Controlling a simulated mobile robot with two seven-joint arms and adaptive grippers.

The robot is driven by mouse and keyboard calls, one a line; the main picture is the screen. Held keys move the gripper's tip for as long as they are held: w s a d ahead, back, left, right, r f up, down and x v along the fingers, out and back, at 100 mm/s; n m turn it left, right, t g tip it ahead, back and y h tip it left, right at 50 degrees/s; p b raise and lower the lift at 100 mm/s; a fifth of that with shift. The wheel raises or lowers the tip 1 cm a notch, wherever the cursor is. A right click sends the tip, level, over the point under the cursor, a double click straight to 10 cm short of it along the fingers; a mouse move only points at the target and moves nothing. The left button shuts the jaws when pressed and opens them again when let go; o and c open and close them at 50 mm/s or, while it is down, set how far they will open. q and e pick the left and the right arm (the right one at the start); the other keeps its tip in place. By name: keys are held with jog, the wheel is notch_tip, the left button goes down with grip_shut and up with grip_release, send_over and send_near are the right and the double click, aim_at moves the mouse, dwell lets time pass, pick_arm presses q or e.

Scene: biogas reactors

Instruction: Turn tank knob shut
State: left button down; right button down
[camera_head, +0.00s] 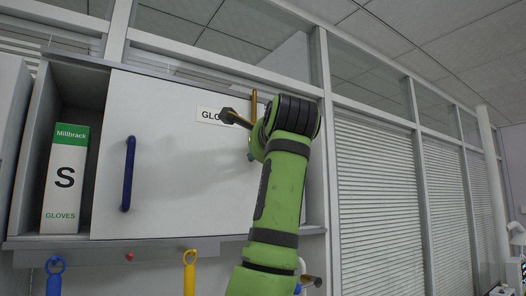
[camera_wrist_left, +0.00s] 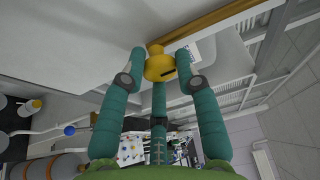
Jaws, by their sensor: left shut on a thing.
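In the left wrist view, a yellow knob-like piece (camera_wrist_left: 158,68) with a dark slot sits between the fingertips of my left gripper (camera_wrist_left: 161,60). The teal fingers are closed on it from both sides, with a third finger below. In the head view, my green left arm rises in front of the cabinet and its wrist hides most of the gripper. A dark piece with a yellowish stem (camera_head: 234,118) sticks out left of the wrist; I cannot tell what it is. My right gripper is not in view.
A wall cabinet with a white sliding door (camera_head: 175,165) and blue handle (camera_head: 129,174) is behind the arm. A glove box (camera_head: 65,180) stands in its open left part. Blue (camera_head: 54,275) and yellow (camera_head: 189,272) hanging tools are below. Blinds (camera_head: 377,190) cover the right.

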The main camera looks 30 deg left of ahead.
pick_arm(q)
jog(key=shift+s+r, duration=0.15)
jog(key=shift+r, duration=0.1)
jog(key=c, duration=0.9)
grip_release()
jog(key=shift+a, duration=0.1)
jog(key=shift+w+a+f, duration=0.15)
jog(key=shift+w+f, duration=0.05)
jog(key=v, duration=1.2)
jog(key=shift+r, duration=0.1)
